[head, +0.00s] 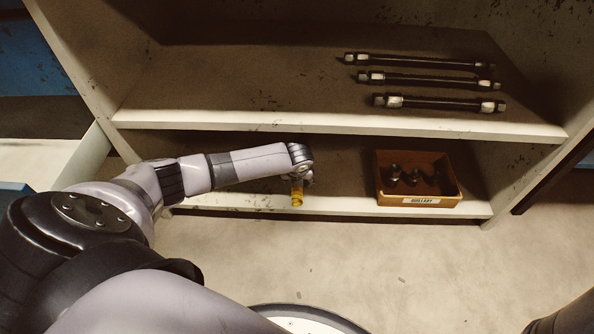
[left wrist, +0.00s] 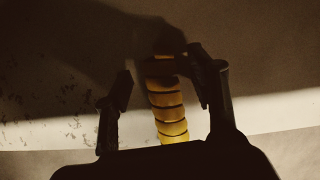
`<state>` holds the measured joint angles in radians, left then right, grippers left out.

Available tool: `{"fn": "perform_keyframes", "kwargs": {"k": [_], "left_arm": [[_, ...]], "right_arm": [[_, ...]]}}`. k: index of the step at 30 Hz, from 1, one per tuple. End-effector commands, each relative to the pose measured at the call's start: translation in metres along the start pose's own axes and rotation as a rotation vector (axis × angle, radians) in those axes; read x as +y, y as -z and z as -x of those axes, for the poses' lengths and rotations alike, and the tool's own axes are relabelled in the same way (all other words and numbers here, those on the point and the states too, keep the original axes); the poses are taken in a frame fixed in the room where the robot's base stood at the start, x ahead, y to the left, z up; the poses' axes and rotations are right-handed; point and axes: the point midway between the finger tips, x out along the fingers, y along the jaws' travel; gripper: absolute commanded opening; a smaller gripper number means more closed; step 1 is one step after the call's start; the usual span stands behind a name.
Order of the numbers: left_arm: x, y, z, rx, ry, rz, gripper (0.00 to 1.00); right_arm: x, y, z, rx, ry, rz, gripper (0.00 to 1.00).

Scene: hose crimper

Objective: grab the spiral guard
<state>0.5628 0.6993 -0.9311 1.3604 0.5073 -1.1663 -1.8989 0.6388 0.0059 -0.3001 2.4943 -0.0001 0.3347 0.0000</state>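The yellow spiral guard (head: 297,198) is on the lower shelf near its front edge. In the left wrist view, the ribbed yellow guard (left wrist: 168,112) lies between my two dark fingers. My left gripper (head: 301,180) is directly above and over the guard in the head view and hides its upper part. In the left wrist view my left gripper (left wrist: 161,80) is open, with a visible gap between the left finger and the guard. The right finger is close to the guard; contact cannot be told. My right gripper is not in view.
An orange-brown bin (head: 431,201) with several dark fittings stands to the right on the lower shelf (head: 345,205). Three black hoses (head: 430,80) with metal ends lie on the upper shelf (head: 230,90). The upper shelf's front edge runs above my left forearm.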

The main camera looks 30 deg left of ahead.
Motion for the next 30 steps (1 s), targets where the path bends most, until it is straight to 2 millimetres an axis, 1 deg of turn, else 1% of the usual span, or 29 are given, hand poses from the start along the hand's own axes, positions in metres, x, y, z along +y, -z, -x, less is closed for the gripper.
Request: {"fn": "perform_keyframes", "kwargs": {"k": [2, 18, 26, 30], "left_arm": [[-0.0003, 0.0002, 0.0002, 0.000, 0.000, 0.000, 0.47], [-0.0003, 0.0005, 0.0001, 0.000, 0.000, 0.000, 0.10], [-0.0003, 0.0003, 0.0006, 0.000, 0.000, 0.000, 0.10], [-0.0003, -0.0014, 0.0043, 0.000, 0.000, 0.000, 0.10]], "right_arm": [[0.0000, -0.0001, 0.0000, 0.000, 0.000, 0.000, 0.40], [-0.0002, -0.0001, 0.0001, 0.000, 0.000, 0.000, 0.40], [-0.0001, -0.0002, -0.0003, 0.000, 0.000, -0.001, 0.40], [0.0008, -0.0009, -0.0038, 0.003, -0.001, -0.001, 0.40]]}}
